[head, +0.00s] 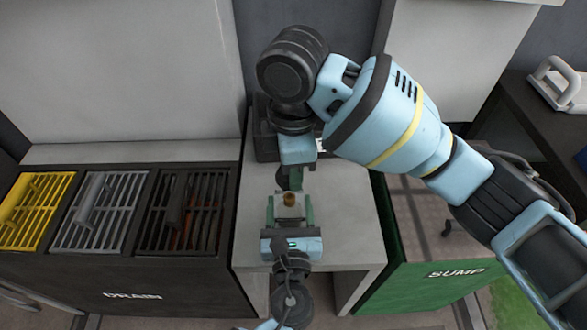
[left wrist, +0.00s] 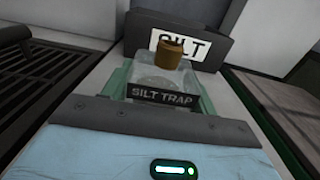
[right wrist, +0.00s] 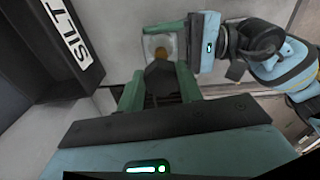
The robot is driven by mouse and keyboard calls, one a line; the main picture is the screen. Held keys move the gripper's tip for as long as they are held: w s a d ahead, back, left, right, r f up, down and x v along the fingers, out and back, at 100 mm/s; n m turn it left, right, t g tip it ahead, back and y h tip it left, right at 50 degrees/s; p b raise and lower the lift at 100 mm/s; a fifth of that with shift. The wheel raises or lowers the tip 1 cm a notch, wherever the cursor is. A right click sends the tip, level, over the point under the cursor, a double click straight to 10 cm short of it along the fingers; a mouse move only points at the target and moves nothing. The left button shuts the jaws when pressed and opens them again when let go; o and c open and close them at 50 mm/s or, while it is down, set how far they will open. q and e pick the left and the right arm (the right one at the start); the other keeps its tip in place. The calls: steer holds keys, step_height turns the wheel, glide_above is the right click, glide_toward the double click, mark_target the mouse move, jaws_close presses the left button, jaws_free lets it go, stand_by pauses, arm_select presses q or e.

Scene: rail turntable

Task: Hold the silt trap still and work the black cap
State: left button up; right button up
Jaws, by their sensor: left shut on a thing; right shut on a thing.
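The silt trap is a clear box with a brown threaded neck on top; it stands on the grey bench in the head view (head: 289,211). The left wrist view shows its "SILT TRAP" label (left wrist: 163,97) and bare neck (left wrist: 172,53). My left gripper (head: 290,214) is shut on the trap, its green fingers at the sides. My right gripper (head: 290,182) is above and behind the trap, shut on the black cap, seen dark between its fingers in the right wrist view (right wrist: 160,75). The cap appears apart from the neck; the exact gap is unclear.
A dark bin marked "SILT" (left wrist: 208,48) stands behind the trap. A DRAIN unit (head: 130,275) with yellow, grey and black grates is at left. A green SUMP box (head: 425,290) is at right. The bench top (head: 345,220) is clear right of the trap.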

arm_select(q)
steer(key=o, duration=1.4)
steer(key=shift+o, duration=0.2)
steer(key=shift+s, duration=0.1)
steer(key=s, duration=0.7)
steer(key=shift+s, duration=0.2)
